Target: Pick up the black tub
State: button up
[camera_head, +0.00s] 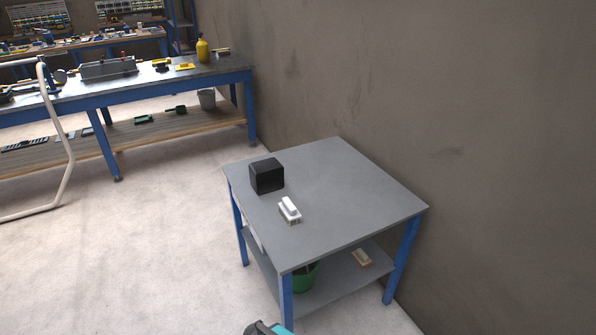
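The black tub (267,177) is a dark, box-shaped thing standing on the grey top of a small table (340,200), near its left edge. Its sides and top look uniformly dark, so I cannot tell whether it is open at the top. Nothing touches it. A small teal and dark piece at the bottom edge of the picture looks like part of my arm, well apart from the tub. My gripper itself is not in view.
A small white object (290,209) sits just in front of the tub. The lower shelf holds a green bucket (305,278) and a small block (362,258). A wall stands close behind the table. A long workbench (150,78) and a white tubular frame (67,150) are to the left.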

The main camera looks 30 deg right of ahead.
aim_at(266, 176)
jog(key=z, duration=0.65)
jog(key=k, duration=0.95)
jog(key=u, duration=0.05)
jog(key=i, duration=0.9)
jog(key=z, duration=0.05)
